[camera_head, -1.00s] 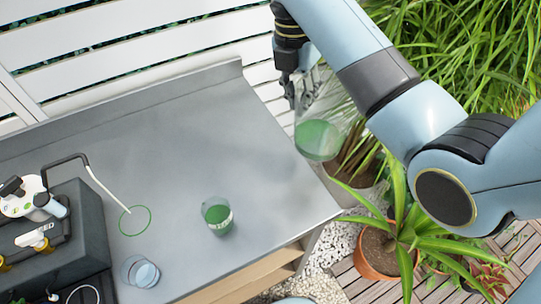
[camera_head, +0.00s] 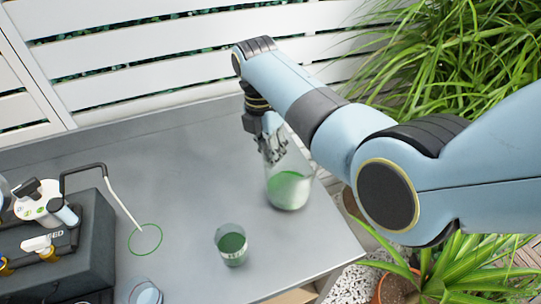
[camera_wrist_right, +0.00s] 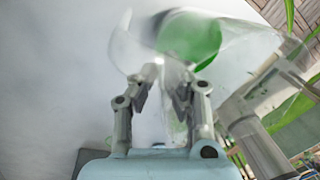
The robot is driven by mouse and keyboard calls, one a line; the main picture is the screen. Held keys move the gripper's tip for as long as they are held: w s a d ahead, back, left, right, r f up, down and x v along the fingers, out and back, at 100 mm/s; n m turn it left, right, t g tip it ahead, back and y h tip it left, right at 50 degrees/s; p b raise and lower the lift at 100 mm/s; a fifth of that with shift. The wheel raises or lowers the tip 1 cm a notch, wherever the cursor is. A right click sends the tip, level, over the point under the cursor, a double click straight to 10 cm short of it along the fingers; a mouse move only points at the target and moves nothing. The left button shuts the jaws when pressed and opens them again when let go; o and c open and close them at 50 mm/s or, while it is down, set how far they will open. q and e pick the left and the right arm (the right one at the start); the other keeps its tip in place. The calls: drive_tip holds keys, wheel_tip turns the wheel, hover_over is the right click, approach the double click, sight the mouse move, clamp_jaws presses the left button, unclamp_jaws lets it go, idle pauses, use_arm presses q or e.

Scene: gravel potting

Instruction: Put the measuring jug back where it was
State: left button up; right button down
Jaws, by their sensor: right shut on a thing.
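The clear measuring jug (camera_head: 288,188) has green contents at its bottom. My right gripper (camera_head: 272,148) is shut on the jug's upper part, on its left side. The jug is over the right part of the grey bench; I cannot tell whether its base touches the top. In the right wrist view, the fingers (camera_wrist_right: 163,88) close at the blurred clear jug (camera_wrist_right: 135,45), with the green showing through it. My left gripper is not in view.
A small clear beaker (camera_head: 231,246) with green contents stands in front of the jug. A green ring (camera_head: 145,239) is marked on the bench (camera_head: 190,180), with a thin spout above it. A dark machine (camera_head: 85,245) and a clear glass (camera_head: 146,293) are at left. Potted plants (camera_head: 400,285) stand beyond the right edge.

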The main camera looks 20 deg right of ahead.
drive_tip(key=shift+f, duration=0.5)
drive_tip(key=c, duration=1.4)
unclamp_jaws()
drive_tip(key=shift+c, duration=0.2)
wheel_tip(320, 180, up, 12)
drive_tip(key=w, duration=0.1)
drive_tip(key=shift+w+a, duration=0.25)
drive_tip(key=shift+a, duration=0.15)
drive_tip(key=shift+f, duration=0.1)
